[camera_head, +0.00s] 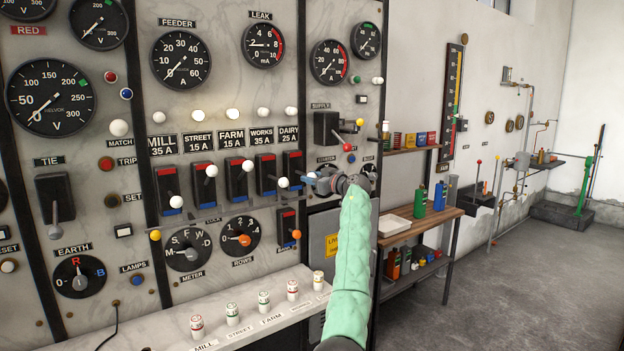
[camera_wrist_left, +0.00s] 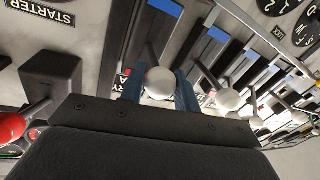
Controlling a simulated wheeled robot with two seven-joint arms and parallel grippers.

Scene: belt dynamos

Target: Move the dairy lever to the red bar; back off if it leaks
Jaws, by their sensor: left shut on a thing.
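The dairy lever's white knob (camera_wrist_left: 160,82) sits between the two blue fingers of my left gripper (camera_wrist_left: 158,90) in the left wrist view. My gripper partly hides the lever's shaft. My right gripper is not in view.
The works lever's white knob (camera_head: 283,182) is close on the left. A black supply box with a red knob (camera_head: 348,147) stands just above right of my gripper. A ledge with several fuses (camera_head: 264,302) juts out below. Floor is free at the right.

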